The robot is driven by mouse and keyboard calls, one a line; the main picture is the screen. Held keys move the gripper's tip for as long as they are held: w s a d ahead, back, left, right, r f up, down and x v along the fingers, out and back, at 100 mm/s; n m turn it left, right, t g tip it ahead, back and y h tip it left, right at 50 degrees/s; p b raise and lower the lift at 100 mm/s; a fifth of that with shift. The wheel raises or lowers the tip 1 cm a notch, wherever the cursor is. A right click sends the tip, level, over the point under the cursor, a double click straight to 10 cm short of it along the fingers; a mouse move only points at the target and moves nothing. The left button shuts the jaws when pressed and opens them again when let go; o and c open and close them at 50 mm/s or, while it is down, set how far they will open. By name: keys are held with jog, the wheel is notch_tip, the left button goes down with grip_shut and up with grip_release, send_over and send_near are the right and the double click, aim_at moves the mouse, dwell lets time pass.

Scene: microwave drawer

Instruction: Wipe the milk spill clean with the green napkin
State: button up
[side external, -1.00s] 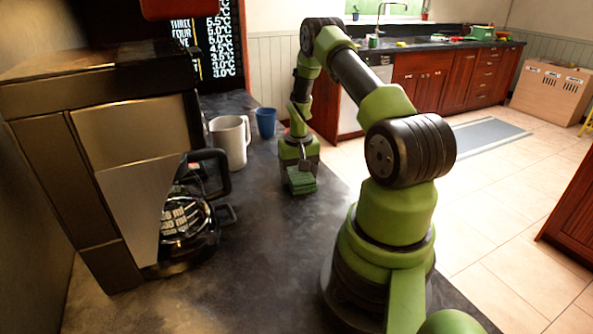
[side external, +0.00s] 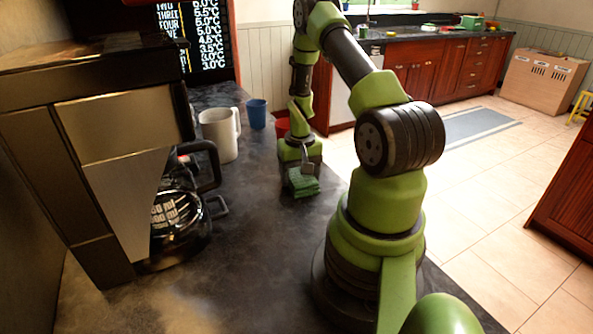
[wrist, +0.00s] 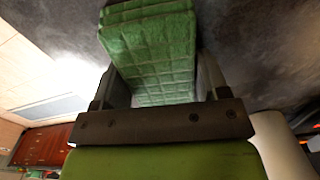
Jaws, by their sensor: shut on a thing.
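The green napkin (side external: 303,186) is a folded, quilted pad, low at the dark counter near its right edge. My gripper (side external: 301,168) is shut on it, and the wrist view shows the napkin (wrist: 155,50) between the two fingers. I cannot tell whether its underside touches the counter. I cannot clearly make out the milk spill in either view. A bright white patch (wrist: 75,72) beside the napkin in the wrist view could be glare or liquid.
A white mug (side external: 218,135) and a blue cup (side external: 257,114) stand left of and beyond my gripper. A coffee maker with a glass pot (side external: 178,218) fills the left side. A red item (side external: 283,127) shows behind my arm. The counter (side external: 255,255) in front is clear.

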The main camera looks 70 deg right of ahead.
aim_at(306, 179)
jog(key=shift+s+a+f, duration=0.1)
jog(key=shift+s+a, duration=1.05)
jog(key=shift+a, duration=0.05)
jog(key=shift+s+a, duration=1.35)
jog(key=shift+s, duration=0.05)
jog(key=shift+w+d, duration=4.95)
jog(key=shift+w, duration=0.05)
jog(key=shift+s, duration=0.1)
jog(key=shift+s+a+f, duration=0.1)
jog(key=shift+s+a, duration=0.9)
jog(key=shift+a, duration=0.05)
jog(key=shift+s+a+r, duration=0.15)
jog(key=shift+s+a, duration=1)
jog(key=shift+s+a+r, duration=0.15)
jog(key=shift+s+a, duration=2.6)
jog(key=shift+s, duration=0.05)
jog(key=shift+w+d, duration=1.85)
